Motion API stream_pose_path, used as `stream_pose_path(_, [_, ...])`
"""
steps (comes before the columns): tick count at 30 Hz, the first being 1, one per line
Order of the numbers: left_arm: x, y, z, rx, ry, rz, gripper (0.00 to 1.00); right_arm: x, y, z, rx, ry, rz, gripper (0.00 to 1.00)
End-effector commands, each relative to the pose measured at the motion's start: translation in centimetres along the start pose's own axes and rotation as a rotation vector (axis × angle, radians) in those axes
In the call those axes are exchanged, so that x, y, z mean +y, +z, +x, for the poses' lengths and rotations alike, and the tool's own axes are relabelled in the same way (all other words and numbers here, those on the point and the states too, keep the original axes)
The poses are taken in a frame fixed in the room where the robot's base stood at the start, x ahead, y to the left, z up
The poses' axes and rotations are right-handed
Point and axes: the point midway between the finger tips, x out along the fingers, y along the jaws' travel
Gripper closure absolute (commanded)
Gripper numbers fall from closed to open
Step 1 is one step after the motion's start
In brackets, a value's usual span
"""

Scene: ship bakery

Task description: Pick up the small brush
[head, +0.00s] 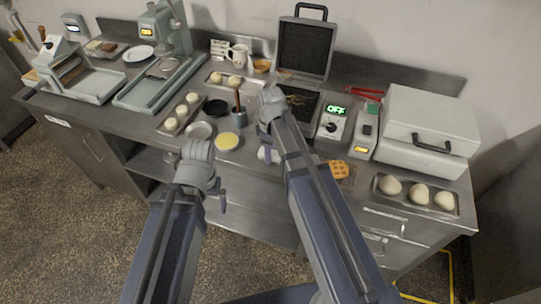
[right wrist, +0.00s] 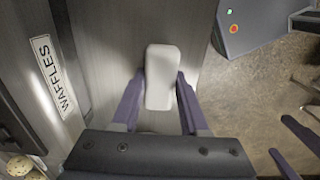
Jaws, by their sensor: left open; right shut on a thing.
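A brush-like tool with a brown handle (head: 237,98) stands upright in a blue-grey cup (head: 239,118) on the counter; its lower end is hidden in the cup. My right gripper (right wrist: 161,92) is shut on a white, rounded, oblong thing (right wrist: 163,66), seen between the fingers in the right wrist view. I cannot tell whether that thing is a brush. In the head view my right arm largely hides this gripper. My left gripper (head: 222,203) is open and empty in front of the counter, below its top and apart from the cup.
Near the cup are a black bowl (head: 215,107), a yellow-filled dish (head: 228,141) and a tray of dough balls (head: 164,128). The waffle iron (head: 300,104) stands open behind my right arm. A waffle (head: 339,169) lies near the front edge. A WAFFLES label (right wrist: 52,77) shows in the wrist view.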

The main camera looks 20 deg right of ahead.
Motion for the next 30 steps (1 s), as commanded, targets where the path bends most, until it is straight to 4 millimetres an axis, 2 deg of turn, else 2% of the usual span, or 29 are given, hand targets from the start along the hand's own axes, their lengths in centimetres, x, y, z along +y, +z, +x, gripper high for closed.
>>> stream_pose_path(8, [0.0,0.0,-0.2,0.000,0.000,0.000,0.00,0.0,0.0,-0.2,0.000,0.000,0.000,1.00])
stream_pose_path(14, [-0.1,0.1,-1.4,0.000,0.000,0.000,0.00,0.0,0.0,-1.4,0.000,0.000,0.000,1.00])
stream_pose_path(30, [-0.9,0.5,-9.1,0.000,0.000,0.001,0.00,0.0,0.0,-9.2,0.000,0.000,0.000,1.00])
